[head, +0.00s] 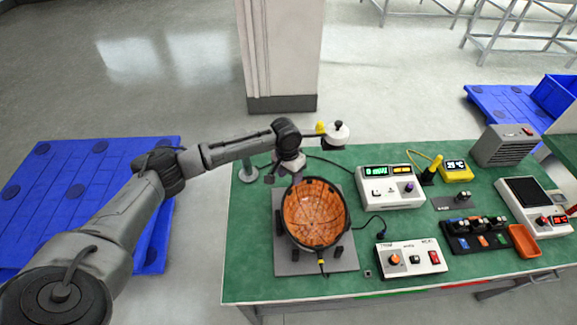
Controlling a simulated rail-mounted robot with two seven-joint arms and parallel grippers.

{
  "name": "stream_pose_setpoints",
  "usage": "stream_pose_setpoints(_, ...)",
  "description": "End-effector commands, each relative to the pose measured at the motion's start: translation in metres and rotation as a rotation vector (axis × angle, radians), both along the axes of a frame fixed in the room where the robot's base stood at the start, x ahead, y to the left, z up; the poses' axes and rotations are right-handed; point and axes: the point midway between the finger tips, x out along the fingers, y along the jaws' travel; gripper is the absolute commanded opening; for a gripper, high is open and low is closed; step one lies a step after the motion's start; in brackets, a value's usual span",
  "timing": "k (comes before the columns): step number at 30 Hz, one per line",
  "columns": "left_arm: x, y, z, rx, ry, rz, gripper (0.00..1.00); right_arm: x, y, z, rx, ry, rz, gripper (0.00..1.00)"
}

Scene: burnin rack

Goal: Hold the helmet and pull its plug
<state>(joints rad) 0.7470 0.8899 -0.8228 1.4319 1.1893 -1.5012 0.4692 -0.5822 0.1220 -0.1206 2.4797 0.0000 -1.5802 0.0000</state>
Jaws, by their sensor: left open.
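The helmet (316,211) lies open side up, an orange-brown lined shell with a dark rim, on a grey plate (285,262) on the green bench. A small yellow-and-black piece, which looks like the plug (321,264), sits at the helmet's near edge with a thin lead running down from it. My left gripper (279,177) is open at the helmet's far left rim. I cannot tell whether its fingers touch the rim. My right gripper is not in view.
A white control box (411,258) stands right of the helmet, with a dark cable beside it. A white meter (390,187) is behind it. The bench's near left corner is clear.

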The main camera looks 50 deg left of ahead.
Motion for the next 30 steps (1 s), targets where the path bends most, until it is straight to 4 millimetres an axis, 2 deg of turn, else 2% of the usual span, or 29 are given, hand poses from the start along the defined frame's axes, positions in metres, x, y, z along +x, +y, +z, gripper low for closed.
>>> stream_pose_setpoints(1, 0.0, -0.001, -0.012, 0.0, 0.002, 0.001, 0.49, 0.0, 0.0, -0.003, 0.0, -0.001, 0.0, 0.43)
stream_pose_setpoints(6, 0.0, -0.005, -0.04, 0.0, 0.001, 0.0, 0.49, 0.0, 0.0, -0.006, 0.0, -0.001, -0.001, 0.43)
stream_pose_setpoints(15, 0.001, -0.008, -0.075, 0.0, 0.0, -0.001, 0.49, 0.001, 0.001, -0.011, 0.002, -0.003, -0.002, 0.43)
stream_pose_setpoints(21, 0.001, -0.009, -0.084, 0.001, 0.0, 0.0, 0.49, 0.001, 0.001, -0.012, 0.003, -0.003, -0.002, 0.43)
stream_pose_setpoints(30, 0.001, -0.009, -0.085, 0.001, -0.001, -0.001, 0.49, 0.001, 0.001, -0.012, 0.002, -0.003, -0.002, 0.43)
